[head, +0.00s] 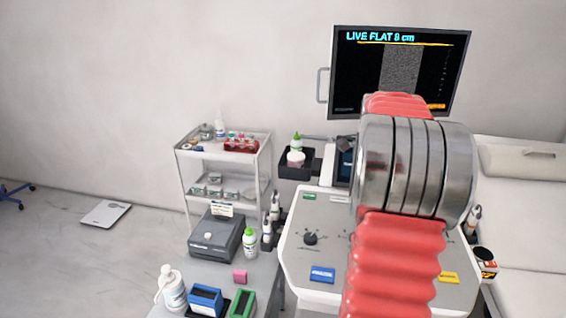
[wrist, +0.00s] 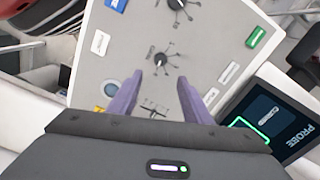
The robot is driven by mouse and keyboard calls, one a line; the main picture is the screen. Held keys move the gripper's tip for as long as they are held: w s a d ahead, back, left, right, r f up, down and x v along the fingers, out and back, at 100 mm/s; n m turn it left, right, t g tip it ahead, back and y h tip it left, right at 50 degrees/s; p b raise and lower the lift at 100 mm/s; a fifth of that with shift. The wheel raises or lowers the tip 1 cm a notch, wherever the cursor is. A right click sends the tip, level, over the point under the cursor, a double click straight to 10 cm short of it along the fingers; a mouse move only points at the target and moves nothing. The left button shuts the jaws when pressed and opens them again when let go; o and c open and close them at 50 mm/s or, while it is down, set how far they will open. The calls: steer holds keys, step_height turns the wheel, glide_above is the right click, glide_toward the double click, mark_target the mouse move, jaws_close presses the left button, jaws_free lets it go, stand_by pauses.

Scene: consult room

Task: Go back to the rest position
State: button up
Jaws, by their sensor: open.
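My gripper (wrist: 160,92) shows in the wrist view, with its two purple fingers apart and nothing between them. It points at the white control console (wrist: 205,45), which has dark dials, including one dial (wrist: 163,60) just beyond the fingertips. I cannot tell the exact gap between the fingertips and the panel. In the head view my red and silver arm stands in front of the console (head: 300,255) and hides its right middle part. The gripper itself is hidden there.
A monitor (head: 410,65) stands behind the console. A white trolley (head: 185,165) with bottles is at left. A side table (head: 265,275) holds a black printer (head: 215,238), bottles and small boxes. An exam couch (head: 530,225) is at right. A small screen (wrist: 280,120) lies right of my gripper.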

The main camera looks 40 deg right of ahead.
steer(key=shift+n, duration=0.3)
steer(key=s+a+r+n+t, duration=0.1)
steer(key=a+n, duration=0.6)
steer(key=a, duration=0.7)
steer(key=s+a+r+n+t, duration=0.1)
steer(key=s+a+n+t, duration=0.1)
steer(key=a+n, duration=0.6)
steer(key=s+a+r+n+t, duration=0.1)
steer(key=s+a+n, duration=0.3)
steer(key=a, duration=1.8)
steer(key=n+t, duration=0.1)
steer(key=n, duration=0.3)
steer(key=shift+t, duration=0.3)
